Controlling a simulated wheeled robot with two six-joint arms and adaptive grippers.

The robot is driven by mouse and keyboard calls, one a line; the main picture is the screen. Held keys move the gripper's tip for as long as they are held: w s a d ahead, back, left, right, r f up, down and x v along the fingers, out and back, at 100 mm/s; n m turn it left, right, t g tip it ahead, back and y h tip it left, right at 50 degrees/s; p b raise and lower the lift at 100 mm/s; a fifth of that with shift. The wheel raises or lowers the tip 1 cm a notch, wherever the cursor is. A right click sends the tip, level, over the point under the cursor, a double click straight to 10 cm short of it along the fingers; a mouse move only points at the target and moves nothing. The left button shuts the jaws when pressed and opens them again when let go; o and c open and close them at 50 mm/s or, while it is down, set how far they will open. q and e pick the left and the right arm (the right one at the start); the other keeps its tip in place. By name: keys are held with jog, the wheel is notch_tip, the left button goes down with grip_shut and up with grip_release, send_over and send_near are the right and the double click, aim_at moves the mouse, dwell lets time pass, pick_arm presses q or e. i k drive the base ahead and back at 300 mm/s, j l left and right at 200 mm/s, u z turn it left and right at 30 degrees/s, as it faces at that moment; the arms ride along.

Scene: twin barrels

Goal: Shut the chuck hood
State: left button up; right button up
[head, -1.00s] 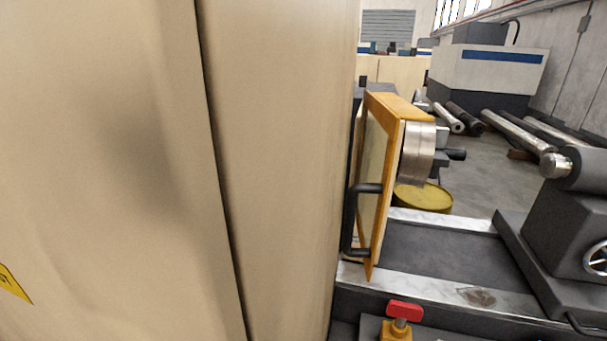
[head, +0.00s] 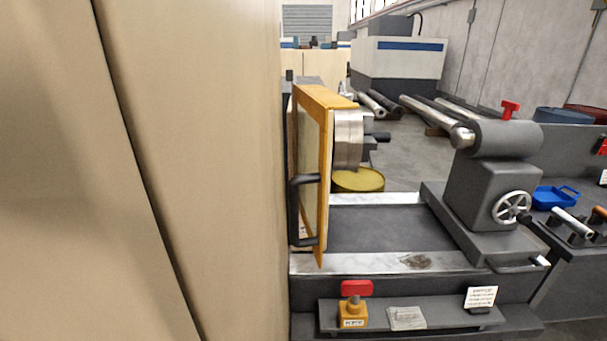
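The chuck hood (head: 312,150) is a yellow-orange frame with a clear pane, standing upright and swung out on the near side of the lathe. Its black bar handle (head: 293,210) faces me on the left. The silver chuck (head: 348,140) shows uncovered just right of the hood. The hood's left edge is close to the beige cabinet, which hides what lies behind it. Neither of my grippers is in view.
A large beige cabinet (head: 190,170) fills the left. The lathe bed (head: 370,230) runs right to the grey tailstock (head: 495,180). A red-topped key (head: 355,290) stands on the front ledge. A yellow drum (head: 358,180) is behind the bed. A blue tray (head: 555,196) is at right.

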aim_at(317, 101)
jog(key=k+l, duration=1.05)
jog(key=k, duration=0.15)
jog(key=i+l+u, duration=0.05)
jog(key=l, duration=0.05)
